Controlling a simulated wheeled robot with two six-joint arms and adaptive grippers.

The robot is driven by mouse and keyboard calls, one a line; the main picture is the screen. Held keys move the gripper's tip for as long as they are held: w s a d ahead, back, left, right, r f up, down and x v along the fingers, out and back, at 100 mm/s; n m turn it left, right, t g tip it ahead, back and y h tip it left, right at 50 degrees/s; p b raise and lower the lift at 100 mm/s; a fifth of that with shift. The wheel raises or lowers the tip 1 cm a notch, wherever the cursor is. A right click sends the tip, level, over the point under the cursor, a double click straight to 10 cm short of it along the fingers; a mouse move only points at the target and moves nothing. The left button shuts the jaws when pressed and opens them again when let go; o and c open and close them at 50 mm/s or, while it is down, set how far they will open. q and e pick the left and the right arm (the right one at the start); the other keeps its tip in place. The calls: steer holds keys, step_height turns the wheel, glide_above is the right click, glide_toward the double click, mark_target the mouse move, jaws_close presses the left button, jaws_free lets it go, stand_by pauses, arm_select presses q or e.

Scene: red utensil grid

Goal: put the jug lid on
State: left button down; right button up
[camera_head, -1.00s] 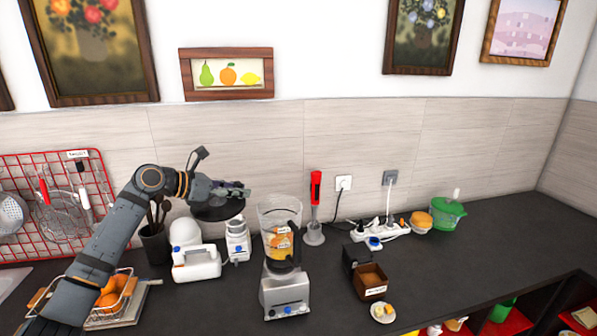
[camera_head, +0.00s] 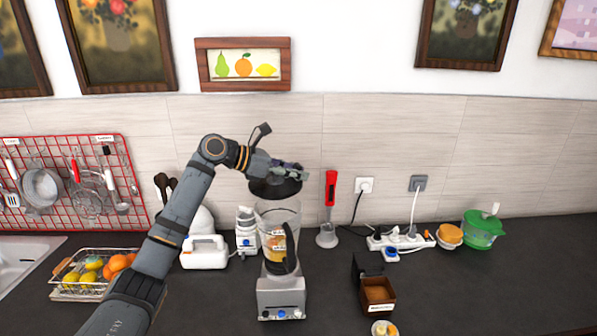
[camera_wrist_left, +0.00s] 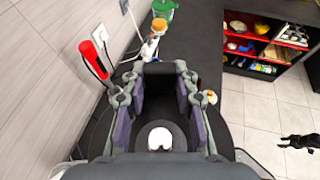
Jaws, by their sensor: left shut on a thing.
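The jug lid (camera_head: 272,188) is a wide black disc, held roughly level. My left gripper (camera_head: 298,171) is shut on it from above. The clear jug (camera_head: 292,222) stands upright on a grey blender base (camera_head: 281,299), with orange pieces inside and a dark handle facing front. The lid appears just above the jug's open rim in the head view, with a small gap. In the left wrist view the lid (camera_wrist_left: 98,132) spreads under my left gripper (camera_wrist_left: 162,92) and hides the jug. My right gripper is not in view.
A red hand blender (camera_head: 330,190) stands to the right of the jug. A white appliance (camera_head: 246,232) stands close on its left. A brown box (camera_head: 377,291) is at front right. A fruit basket (camera_head: 92,275) is at far left. The counter right of the box is clear.

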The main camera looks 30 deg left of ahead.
arm_select(q)
steer(key=shift+r, duration=0.15)
steer(key=shift+w+d+p, duration=0.1)
steer(key=shift+p, duration=0.55)
step_height(320, 180, down, 4)
steer(key=shift+w+d+f+b, duration=0.1)
steer(key=shift+b, duration=0.5)
steer(key=shift+f, duration=0.55)
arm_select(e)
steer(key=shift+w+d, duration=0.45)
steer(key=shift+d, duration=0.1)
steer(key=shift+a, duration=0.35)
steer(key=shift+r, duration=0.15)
arm_select(q)
steer(key=shift+p, duration=0.4)
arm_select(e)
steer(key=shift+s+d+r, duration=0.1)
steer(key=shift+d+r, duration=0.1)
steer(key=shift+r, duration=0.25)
